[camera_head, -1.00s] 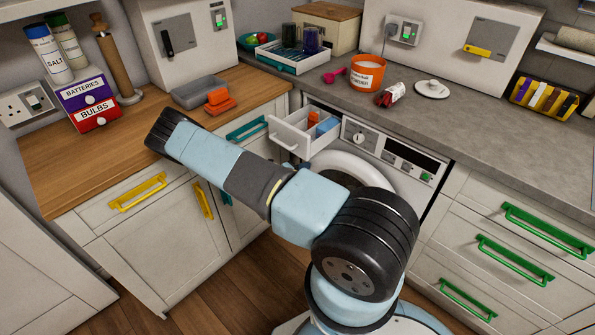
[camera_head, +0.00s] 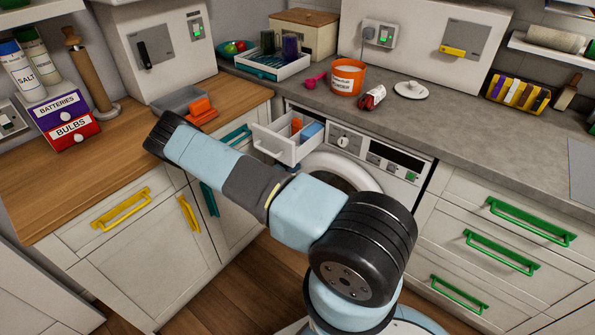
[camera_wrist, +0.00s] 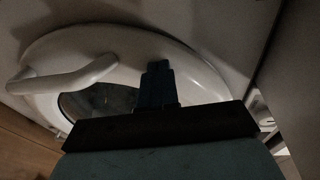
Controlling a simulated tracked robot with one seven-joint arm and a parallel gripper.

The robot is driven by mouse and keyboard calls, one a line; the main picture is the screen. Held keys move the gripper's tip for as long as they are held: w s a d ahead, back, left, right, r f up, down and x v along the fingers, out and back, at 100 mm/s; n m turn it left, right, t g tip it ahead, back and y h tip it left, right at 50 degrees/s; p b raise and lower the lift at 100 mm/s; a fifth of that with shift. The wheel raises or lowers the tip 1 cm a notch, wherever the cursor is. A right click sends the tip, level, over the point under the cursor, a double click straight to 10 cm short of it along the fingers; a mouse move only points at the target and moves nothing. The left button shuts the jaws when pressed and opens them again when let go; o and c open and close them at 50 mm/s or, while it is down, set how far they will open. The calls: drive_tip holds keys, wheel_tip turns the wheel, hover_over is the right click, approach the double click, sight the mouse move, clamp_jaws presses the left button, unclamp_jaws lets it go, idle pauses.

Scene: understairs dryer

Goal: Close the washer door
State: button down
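The washer (camera_head: 399,162) stands under the grey worktop, its white front and control panel showing in the head view. Its round white door (camera_head: 346,165) is partly hidden behind my arm. In the wrist view, the door (camera_wrist: 195,72) shows as a white ring around dark glass, with a curved white handle (camera_wrist: 62,80) at the left. I cannot tell how far it stands open. Contact is unclear. In the head view my arm hides the gripper.
The washer's detergent drawer (camera_head: 283,146) is pulled out above the door, with blue and orange items in it. A cupboard with yellow handles (camera_head: 122,207) stands left, drawers with green handles (camera_head: 530,222) right. Bare wooden floor (camera_head: 222,296) shows around my base.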

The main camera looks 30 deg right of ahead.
drive_tip(key=shift+w+d+r, duration=0.15)
drive_tip(key=shift+d+r, duration=0.15)
drive_tip(key=shift+d, duration=0.45)
drive_tip(key=shift+a, duration=0.15)
drive_tip(key=w+v, duration=0.1)
drive_tip(key=v, duration=1.4)
drive_tip(key=shift+a+f, duration=0.3)
drive_tip(key=shift+f, duration=0.1)
